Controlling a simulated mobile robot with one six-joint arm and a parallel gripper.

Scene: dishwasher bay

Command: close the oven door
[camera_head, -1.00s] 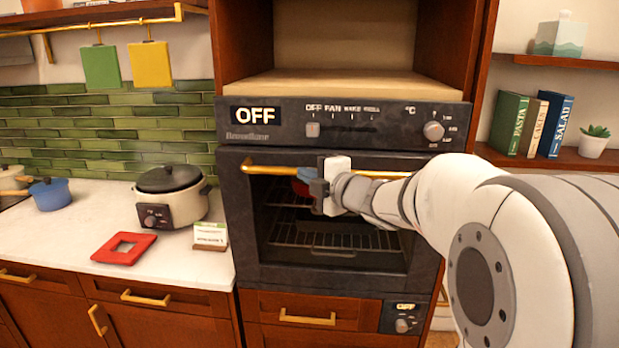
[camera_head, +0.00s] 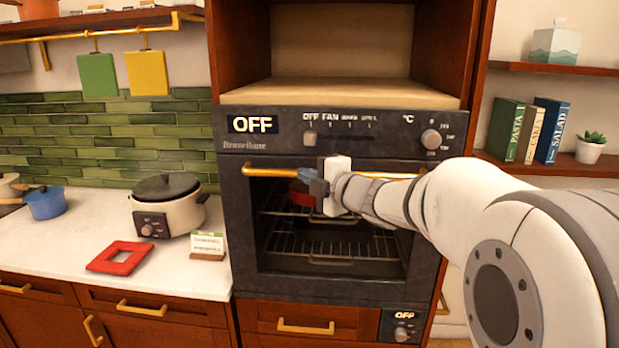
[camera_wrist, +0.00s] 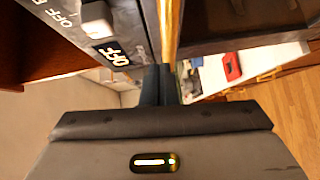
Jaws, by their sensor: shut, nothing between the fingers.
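The oven door (camera_head: 250,235) is a dark frame with a glass window and a gold bar handle (camera_head: 268,171) along its top. It looks upright, at or nearly at the oven front; I cannot tell whether a small gap is left. My gripper (camera_head: 315,187) is shut and empty, in front of the upper middle of the door at the handle. In the wrist view, the shut fingers (camera_wrist: 158,85) are right beside the gold handle (camera_wrist: 169,30); I cannot tell if they touch it. Wire racks and a red item (camera_head: 301,193) show through the window. My arm hides the door's upper right.
The oven's control panel (camera_head: 270,135) has an OFF display. A drawer (camera_head: 270,316) lies below the door. On the left counter (camera_head: 75,240) stand a slow cooker (camera_head: 170,212), a red square trivet (camera_head: 118,258) and a small card (camera_head: 208,243). Books (camera_head: 525,130) sit on a shelf at right.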

